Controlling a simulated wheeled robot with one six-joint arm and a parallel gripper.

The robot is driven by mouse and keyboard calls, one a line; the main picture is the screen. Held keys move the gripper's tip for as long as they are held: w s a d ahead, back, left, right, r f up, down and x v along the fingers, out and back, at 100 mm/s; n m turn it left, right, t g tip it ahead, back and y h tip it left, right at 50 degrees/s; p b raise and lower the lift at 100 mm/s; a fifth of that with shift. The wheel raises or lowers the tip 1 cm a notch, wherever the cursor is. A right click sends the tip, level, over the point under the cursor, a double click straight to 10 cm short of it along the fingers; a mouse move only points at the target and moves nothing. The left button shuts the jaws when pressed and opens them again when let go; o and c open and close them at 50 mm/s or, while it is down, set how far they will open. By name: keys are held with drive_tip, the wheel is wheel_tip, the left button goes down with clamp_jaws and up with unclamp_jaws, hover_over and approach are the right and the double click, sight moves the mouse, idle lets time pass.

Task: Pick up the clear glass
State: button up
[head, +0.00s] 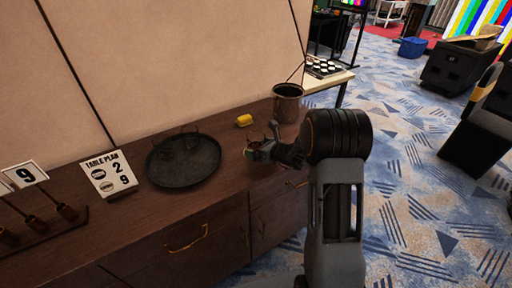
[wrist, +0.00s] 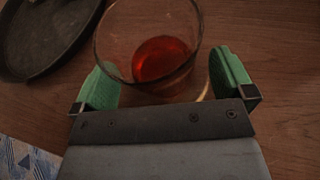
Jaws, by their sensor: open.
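A clear glass (wrist: 184,72) with a little red-orange liquid at its bottom stands on the wooden cabinet top, seen from above in the wrist view. In the head view only part of the glass (head: 256,139) shows beside my gripper (head: 270,150). In the wrist view my gripper (wrist: 166,82) is open, with one green finger on each side of the near part of the glass. The glass is between the fingers, nearer the left one. I cannot tell whether a finger touches it.
A round dark tray (head: 183,160) holding what look like glasses lies left of my gripper. A yellow object (head: 244,120) and a metal bucket (head: 287,104) stand behind. A table-plan card (head: 109,174) stands at the left. Bare wood lies in front of the tray.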

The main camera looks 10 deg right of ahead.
drive_tip(key=shift+w, duration=0.15)
drive_tip(key=shift+c, duration=0.4)
drive_tip(key=c, duration=1)
drive_tip(key=shift+c, duration=0.5)
drive_tip(key=shift+r, duration=0.2)
